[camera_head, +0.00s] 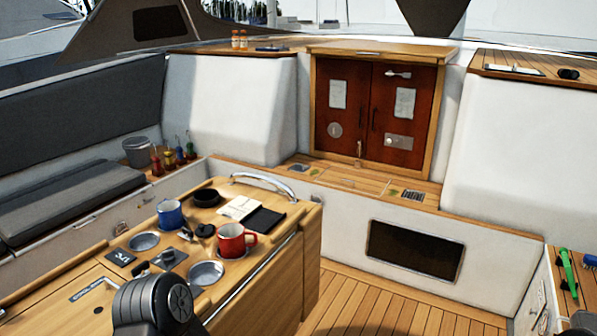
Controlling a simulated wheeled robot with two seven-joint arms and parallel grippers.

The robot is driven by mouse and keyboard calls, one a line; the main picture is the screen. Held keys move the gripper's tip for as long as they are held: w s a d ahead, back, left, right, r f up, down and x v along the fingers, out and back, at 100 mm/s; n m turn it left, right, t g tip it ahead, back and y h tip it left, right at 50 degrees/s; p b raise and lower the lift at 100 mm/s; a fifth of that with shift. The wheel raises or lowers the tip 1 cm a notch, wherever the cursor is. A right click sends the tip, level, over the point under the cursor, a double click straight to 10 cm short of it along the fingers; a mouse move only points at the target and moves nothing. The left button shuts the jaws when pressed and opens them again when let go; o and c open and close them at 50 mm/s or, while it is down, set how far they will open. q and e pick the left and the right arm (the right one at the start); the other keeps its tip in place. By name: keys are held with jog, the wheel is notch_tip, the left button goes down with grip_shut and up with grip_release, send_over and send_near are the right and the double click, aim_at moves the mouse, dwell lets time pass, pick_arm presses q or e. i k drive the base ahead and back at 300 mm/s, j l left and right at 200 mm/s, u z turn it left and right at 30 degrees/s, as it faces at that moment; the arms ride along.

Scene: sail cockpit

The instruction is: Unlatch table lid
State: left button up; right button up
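The wooden cockpit table (98,262) stands at the lower left, with its lid panels flat. A small dark metal fitting (168,257) sits on its top near the front; I cannot tell whether it is the latch or how it is set. A pale label plate (93,289) lies to its left. A dark ribbed round form at the bottom edge, just in front of the fitting, seems to be part of my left arm and covers some of the table. No fingertips show clearly. My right gripper does not show.
A blue mug (170,213), a red mug (232,240), metal dishes (206,273), a black bowl (206,197) and an open notebook (240,207) crowd the tabletop. A metal rail (264,183) rises at its far end. The plank floor (395,308) to the right is clear.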

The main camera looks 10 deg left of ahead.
aim_at(140, 271)
jog(key=k+u, duration=0.1)
jog(key=u, duration=1.3)
